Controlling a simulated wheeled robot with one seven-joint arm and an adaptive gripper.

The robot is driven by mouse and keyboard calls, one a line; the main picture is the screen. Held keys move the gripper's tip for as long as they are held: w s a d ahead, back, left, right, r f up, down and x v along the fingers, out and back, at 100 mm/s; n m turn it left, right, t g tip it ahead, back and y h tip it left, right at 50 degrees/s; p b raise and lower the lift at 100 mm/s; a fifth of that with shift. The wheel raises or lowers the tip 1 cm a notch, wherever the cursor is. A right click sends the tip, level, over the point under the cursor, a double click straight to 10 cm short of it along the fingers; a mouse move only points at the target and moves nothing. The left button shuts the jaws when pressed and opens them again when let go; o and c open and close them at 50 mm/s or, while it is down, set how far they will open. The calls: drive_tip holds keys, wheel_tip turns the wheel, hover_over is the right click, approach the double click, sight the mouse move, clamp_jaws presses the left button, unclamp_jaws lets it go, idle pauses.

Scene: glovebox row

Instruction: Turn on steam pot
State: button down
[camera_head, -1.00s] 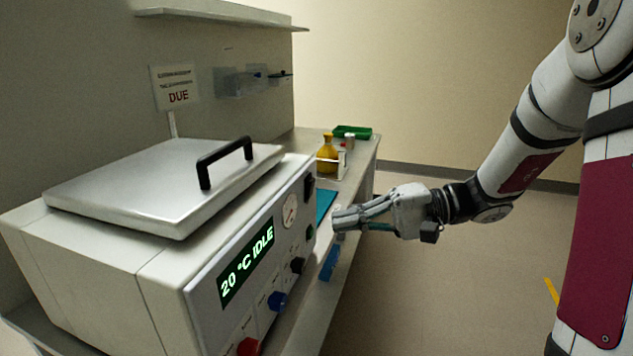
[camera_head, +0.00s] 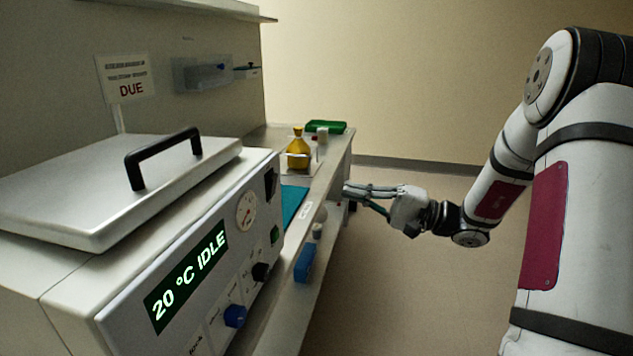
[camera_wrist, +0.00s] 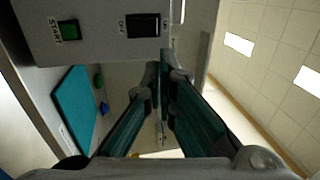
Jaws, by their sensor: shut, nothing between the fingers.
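The steam pot (camera_head: 60,285) is a white box at the left of the head view with a metal lid and black handle. Its front display (camera_head: 188,275) reads "20 °C IDLE". A black rocker switch (camera_head: 270,184) sits high on the panel's far end; the wrist view shows it (camera_wrist: 143,25) marked ON and OFF. A green START button (camera_head: 275,234) is below it, also in the wrist view (camera_wrist: 69,30). My gripper (camera_head: 348,190) is shut and empty, right of the panel and apart from it. In the wrist view its fingertips (camera_wrist: 165,72) appear just below the switch.
A pressure gauge (camera_head: 246,211), black knob (camera_head: 261,272) and blue knob (camera_head: 235,316) are on the panel. A teal mat (camera_head: 293,203), yellow bottle (camera_head: 298,150), green tray (camera_head: 326,126) and blue item (camera_head: 305,262) are along the bench. Floor right of the bench is clear.

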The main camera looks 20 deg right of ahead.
drive_tip(key=b, duration=0.1)
approach(271, 169)
drive_tip(key=x, duration=0.5)
drive_tip(key=shift+a+r, duration=0.1)
drive_tip(key=shift+a, duration=0.05)
drive_tip(key=shift+w+a+r+h+p, duration=0.15)
drive_tip(key=shift+a+r+h+p, duration=0.2)
drive_tip(key=shift+p, duration=0.1)
drive_tip(key=shift+w+a+g+h, duration=0.15)
drive_tip(key=shift+g+h, duration=0.1)
drive_tip(key=shift+g, duration=0.15)
drive_tip(key=shift+f, duration=0.15)
